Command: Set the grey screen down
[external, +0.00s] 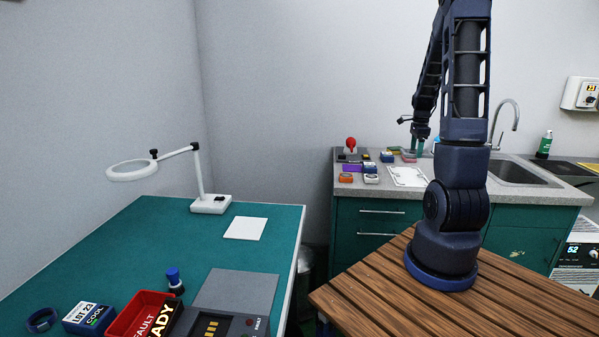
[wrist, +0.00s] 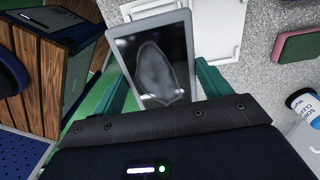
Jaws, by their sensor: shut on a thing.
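The grey screen (wrist: 189,50) is a flat panel with a light grey frame and a dark face with a pale oval smear. It sits between the green fingers of my gripper (wrist: 163,88), which is shut on it. In the external view my gripper (external: 418,146) is low over the far counter, left of the sink. The screen cannot be made out there. In the wrist view a white tray-like panel (wrist: 228,30) lies on the speckled counter beyond the screen. Whether the screen touches anything below is unclear.
A pink and green sponge (wrist: 298,43) and a screen cleaner bottle (wrist: 303,103) are at the right of the wrist view. A sink (external: 515,173) is right.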

